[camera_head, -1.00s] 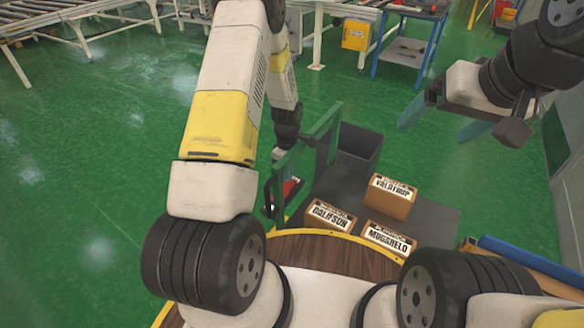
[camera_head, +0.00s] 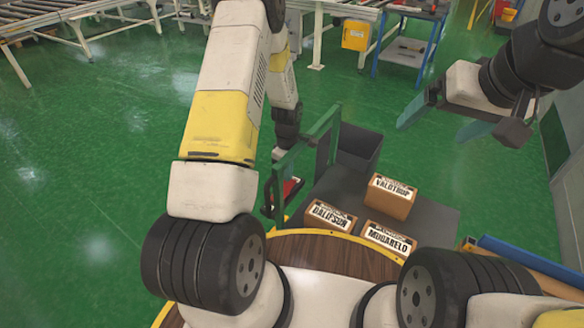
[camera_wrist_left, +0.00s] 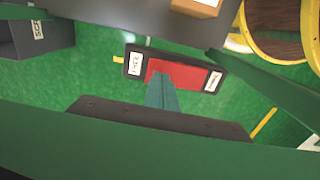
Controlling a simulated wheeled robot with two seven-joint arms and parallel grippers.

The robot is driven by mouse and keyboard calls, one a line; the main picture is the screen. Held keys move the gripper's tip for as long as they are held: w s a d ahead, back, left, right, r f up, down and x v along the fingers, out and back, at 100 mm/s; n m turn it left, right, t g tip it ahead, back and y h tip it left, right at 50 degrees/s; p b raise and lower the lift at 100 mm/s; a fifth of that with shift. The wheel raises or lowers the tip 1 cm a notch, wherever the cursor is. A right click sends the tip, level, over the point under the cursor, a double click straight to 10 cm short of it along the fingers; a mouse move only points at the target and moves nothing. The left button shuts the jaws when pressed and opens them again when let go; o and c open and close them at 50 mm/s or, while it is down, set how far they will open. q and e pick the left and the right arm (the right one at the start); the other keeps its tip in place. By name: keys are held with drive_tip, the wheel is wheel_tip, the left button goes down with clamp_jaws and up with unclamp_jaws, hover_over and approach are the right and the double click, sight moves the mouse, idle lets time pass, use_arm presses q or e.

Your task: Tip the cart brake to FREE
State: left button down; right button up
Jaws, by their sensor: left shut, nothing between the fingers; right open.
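The cart brake is a red rocker (camera_wrist_left: 190,75) in a black housing (camera_wrist_left: 218,68) with a white label at each end. The left label (camera_wrist_left: 135,63) appears to read FREE; the right one is too small to read. In the head view the red part (camera_head: 291,187) shows low beside the cart's green frame. My left gripper (camera_wrist_left: 162,80) is shut and empty, its tips over the rocker's left half, towards the FREE-looking label. I cannot tell whether they touch it. My right gripper (camera_head: 436,126) is open and empty, raised at the right.
The cart deck (camera_head: 433,218) carries several labelled cardboard boxes (camera_head: 392,196) and stands against the round wooden top (camera_head: 320,252). The green upright frame (camera_head: 310,138) is close to my left wrist. A dark bin (camera_head: 358,148) is behind it. Green floor at left is clear.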

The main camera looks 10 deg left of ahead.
use_arm(q)
drive_tip(key=shift+f, duration=0.35)
idle(0.6)
drive_tip(key=shift+r, duration=0.1)
wheel_tip(320, 180, up, 7)
idle(0.7)
idle(0.4)
